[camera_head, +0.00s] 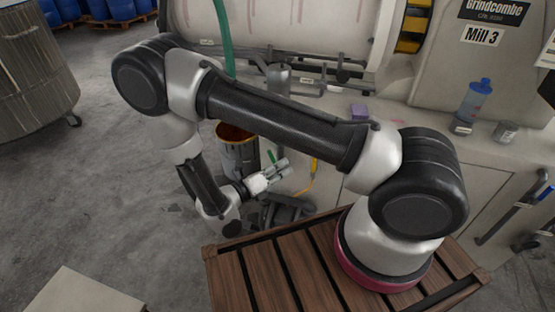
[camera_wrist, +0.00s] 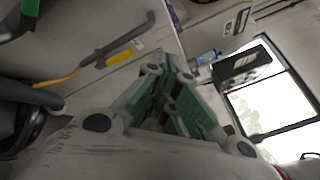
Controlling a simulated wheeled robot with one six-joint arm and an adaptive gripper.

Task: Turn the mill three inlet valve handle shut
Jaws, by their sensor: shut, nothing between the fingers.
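The Mill 3 label (camera_head: 482,36) is on the pale machine at the upper right of the head view. My gripper (camera_head: 284,166) is low in front of the cabinet, its fingers close together and empty. In the wrist view my gripper (camera_wrist: 178,82) shows green inner pads and points past the cabinet front. A small green part (camera_head: 271,157) shows just beside my gripper; a green part on a dark body (camera_wrist: 30,8) is at the upper left of the wrist view. I cannot tell which part is the inlet valve handle, or whether anything touches it.
A dark bucket (camera_head: 238,150) stands behind my gripper. A yellow-ended cable (camera_head: 313,167) hangs at the cabinet front. Grey pipework (camera_head: 288,207) lies low below my gripper. A green hose (camera_head: 226,40) hangs above. A large vat (camera_head: 35,75) stands left; the floor between is clear.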

